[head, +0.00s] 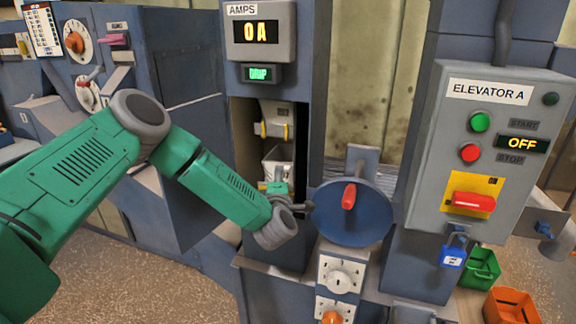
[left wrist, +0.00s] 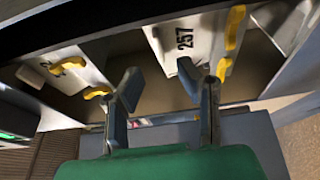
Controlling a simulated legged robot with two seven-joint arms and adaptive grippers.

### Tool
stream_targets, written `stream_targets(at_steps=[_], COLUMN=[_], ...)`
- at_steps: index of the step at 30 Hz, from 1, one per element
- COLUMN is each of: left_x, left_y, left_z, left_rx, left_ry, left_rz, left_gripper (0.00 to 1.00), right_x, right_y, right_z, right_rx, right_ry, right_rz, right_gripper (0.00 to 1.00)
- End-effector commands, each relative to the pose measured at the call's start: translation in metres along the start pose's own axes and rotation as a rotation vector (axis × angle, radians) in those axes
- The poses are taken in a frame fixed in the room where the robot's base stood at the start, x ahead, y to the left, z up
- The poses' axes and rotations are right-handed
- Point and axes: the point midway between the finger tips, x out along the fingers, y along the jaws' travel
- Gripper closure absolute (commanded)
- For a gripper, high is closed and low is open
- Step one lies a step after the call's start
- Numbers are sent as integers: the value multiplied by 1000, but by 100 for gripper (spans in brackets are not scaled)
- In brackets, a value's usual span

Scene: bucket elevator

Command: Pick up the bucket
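In the head view, a pale bucket (head: 276,165) sits in the open shaft of the blue elevator housing, below another pale bucket (head: 275,120) with yellow hooks. My left gripper (head: 276,187) is at the shaft opening, by the lower bucket, partly hidden by its wrist. In the left wrist view, my left gripper (left wrist: 161,82) is open, with its two fingers apart. A whitish bucket marked 257 (left wrist: 188,38), with yellow hooks at its side, is just beyond the fingers; contact cannot be told. Another pale part with yellow hooks (left wrist: 72,63) is at the left. My right gripper is out of view.
A round blue cover with a red handle (head: 352,213) stands right of the opening. The ELEVATOR A panel (head: 488,150) reads OFF, with a blue padlock (head: 454,252) below. Green (head: 480,268) and orange (head: 512,306) bins are at lower right. The amps display (head: 260,32) reads 0 A.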

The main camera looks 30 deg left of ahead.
Motion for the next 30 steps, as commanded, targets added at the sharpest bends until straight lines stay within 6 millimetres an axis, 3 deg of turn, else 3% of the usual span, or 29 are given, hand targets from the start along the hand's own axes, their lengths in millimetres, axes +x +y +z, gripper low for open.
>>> stream_targets(at_steps=[12,20,21,24,30], left_x=[49,52,52,52,52], left_y=[-3,-3,-3,-3,-4], left_z=[0,0,0,0,0], left_rx=[1,1,1,1,1], left_ry=[-1,-3,-3,-2,-2], left_rz=[1,0,0,0,-1], left_gripper=[69,69,72,100,100], right_x=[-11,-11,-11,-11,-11], right_y=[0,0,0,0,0], right_z=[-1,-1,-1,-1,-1], right_rx=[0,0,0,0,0], right_ry=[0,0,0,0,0], right_rz=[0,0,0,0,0], right_gripper=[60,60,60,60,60])
